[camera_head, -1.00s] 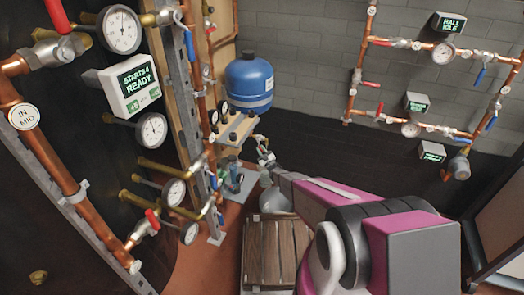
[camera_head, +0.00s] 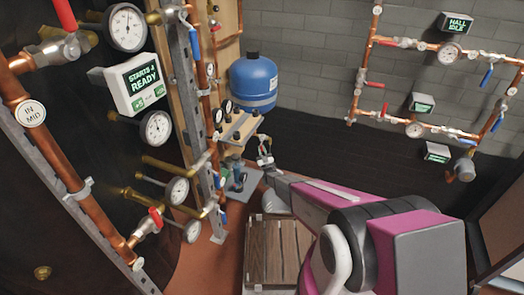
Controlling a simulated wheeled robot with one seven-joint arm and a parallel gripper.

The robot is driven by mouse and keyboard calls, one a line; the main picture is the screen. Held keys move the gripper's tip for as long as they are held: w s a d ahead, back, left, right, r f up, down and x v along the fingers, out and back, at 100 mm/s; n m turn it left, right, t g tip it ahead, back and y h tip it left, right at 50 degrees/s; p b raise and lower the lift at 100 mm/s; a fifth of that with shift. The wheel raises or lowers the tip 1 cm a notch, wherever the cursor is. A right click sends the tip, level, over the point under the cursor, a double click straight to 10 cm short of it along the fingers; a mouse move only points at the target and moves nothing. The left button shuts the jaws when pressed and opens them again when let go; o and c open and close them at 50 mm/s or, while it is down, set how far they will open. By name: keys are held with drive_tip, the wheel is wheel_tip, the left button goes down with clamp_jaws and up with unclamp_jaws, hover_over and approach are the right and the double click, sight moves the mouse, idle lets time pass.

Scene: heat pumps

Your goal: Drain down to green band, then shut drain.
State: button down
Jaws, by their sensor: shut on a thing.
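My gripper (camera_head: 264,150) is small and far off in the head view, just below the blue vessel (camera_head: 253,84) and beside its wooden shelf (camera_head: 239,130). It is shut on a small part there, too small and partly hidden to name with certainty. Small dark gauges (camera_head: 227,107) sit at the shelf, and their needles and any green band cannot be read. Below the shelf a small dark-and-blue fitting (camera_head: 238,178) stands on a grey plate (camera_head: 247,184). I cannot make out the drain's handle position or any flow of water.
Copper pipework with gauges (camera_head: 156,127) and a white display reading READY (camera_head: 138,82) stands close on the left. A slatted wooden pallet (camera_head: 278,252) lies on the floor below my arm. More pipes and a HALL IDLE display (camera_head: 457,23) are on the back wall.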

drive_tip(key=c, duration=1.1)
unclamp_jaws()
